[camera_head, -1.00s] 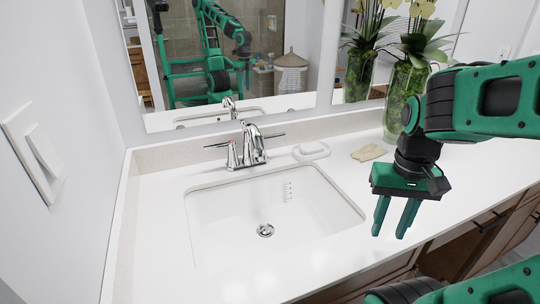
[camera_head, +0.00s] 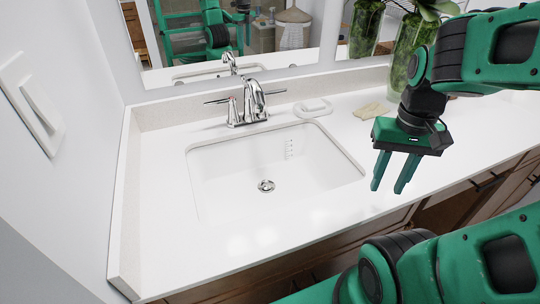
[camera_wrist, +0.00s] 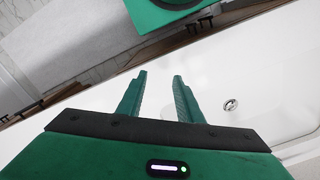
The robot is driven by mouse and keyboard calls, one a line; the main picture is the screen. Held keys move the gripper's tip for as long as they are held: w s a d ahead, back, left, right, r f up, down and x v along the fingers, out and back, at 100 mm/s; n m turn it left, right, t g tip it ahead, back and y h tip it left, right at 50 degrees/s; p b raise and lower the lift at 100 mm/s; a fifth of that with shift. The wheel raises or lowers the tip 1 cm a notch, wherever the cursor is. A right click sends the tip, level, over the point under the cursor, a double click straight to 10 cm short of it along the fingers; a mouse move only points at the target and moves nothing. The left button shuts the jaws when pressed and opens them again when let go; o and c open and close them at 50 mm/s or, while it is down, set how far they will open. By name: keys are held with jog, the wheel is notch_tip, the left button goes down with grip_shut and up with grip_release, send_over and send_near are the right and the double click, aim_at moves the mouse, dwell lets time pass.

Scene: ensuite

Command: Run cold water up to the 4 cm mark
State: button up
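The white rectangular sink (camera_head: 230,175) is set in the countertop and looks empty, with a round metal drain (camera_head: 266,186) in its floor. A small scale of marks (camera_head: 289,148) is on its back wall; its figures are too small to read. The chrome faucet (camera_head: 252,103) stands behind the sink with a lever on each side; no water runs from it. My gripper (camera_head: 393,188) points down to the right of the sink, apart from everything. Its two fingers are spread and empty. The wrist view also shows the gripper (camera_wrist: 159,85) and the drain (camera_wrist: 231,105).
A white soap dish (camera_head: 313,108) sits behind the sink's right corner. A folded beige cloth (camera_head: 372,111) and a green glass vase (camera_head: 407,55) are further right. A mirror (camera_head: 290,30) is behind, and a wall with a switch (camera_head: 37,104) at left.

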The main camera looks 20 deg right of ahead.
dwell(0.3)
grip_shut()
jog(key=shift+s+r, duration=0.2)
jog(key=shift+s, duration=0.1)
jog(key=w+d+r+n+t, duration=0.1)
jog(key=w+r, duration=0.2)
jog(key=w, duration=0.3)
jog(key=w+d+r, duration=0.1)
jog(key=w+r, duration=0.2)
jog(key=w, duration=0.3)
notch_tip(320, 180, up, 6)
jog(key=n+t, duration=0.3)
jog(key=n, duration=0.2)
send_over(273, 93)
jog(key=s+d, duration=0.1)
jog(key=d, duration=0.2)
jog(key=x, duration=0.9)
jog(key=shift+d+f, duration=0.35)
